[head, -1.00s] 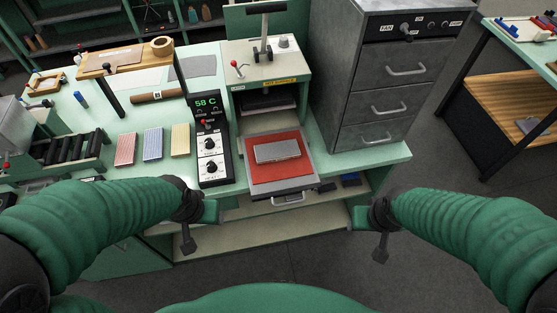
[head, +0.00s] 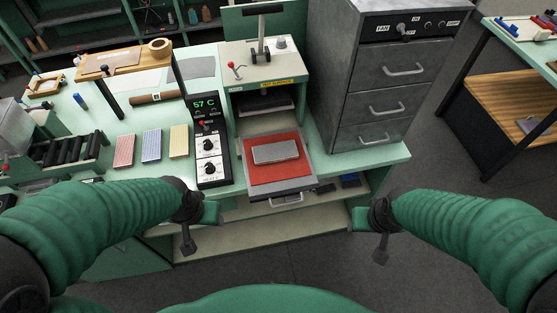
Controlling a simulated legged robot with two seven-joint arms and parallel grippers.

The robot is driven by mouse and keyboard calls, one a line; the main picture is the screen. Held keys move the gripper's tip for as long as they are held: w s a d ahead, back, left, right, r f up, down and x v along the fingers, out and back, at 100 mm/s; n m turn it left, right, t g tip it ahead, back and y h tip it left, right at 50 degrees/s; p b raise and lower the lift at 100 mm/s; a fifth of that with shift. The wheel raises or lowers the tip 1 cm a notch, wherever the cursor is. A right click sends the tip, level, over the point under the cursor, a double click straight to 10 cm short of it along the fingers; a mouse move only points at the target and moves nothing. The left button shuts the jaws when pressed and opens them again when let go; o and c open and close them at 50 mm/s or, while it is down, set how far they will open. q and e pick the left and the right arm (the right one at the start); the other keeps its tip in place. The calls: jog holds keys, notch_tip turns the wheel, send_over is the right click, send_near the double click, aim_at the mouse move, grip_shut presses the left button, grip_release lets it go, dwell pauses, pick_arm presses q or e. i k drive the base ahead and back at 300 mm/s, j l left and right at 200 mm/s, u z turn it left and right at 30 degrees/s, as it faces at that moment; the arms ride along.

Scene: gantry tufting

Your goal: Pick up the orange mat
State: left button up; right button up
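The orange mat (head: 279,174) is a flat reddish-orange sheet lying on a grey metal tray (head: 284,190). The tray sticks out from the front of the pale green press (head: 266,78). A grey rectangular block (head: 275,151) lies on top of the mat and hides its middle. My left gripper (head: 199,226) is in front of the bench, left of the tray and apart from the mat. My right gripper (head: 370,232) is in front of the bench, right of the tray and also apart from it. Nothing shows between the fingers of either, and their opening is unclear.
A control box (head: 206,140) reading 57 C stands just left of the tray. Red, blue and yellow striped pads (head: 151,144) lie further left. A grey drawer cabinet (head: 385,85) stands to the right. A shelf (head: 270,229) runs under the bench.

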aim_at(270, 153)
jog(key=i+j+u, duration=0.2)
jog(key=j, duration=0.35)
jog(key=i+j+u, duration=0.15)
jog(key=i+j, duration=0.3)
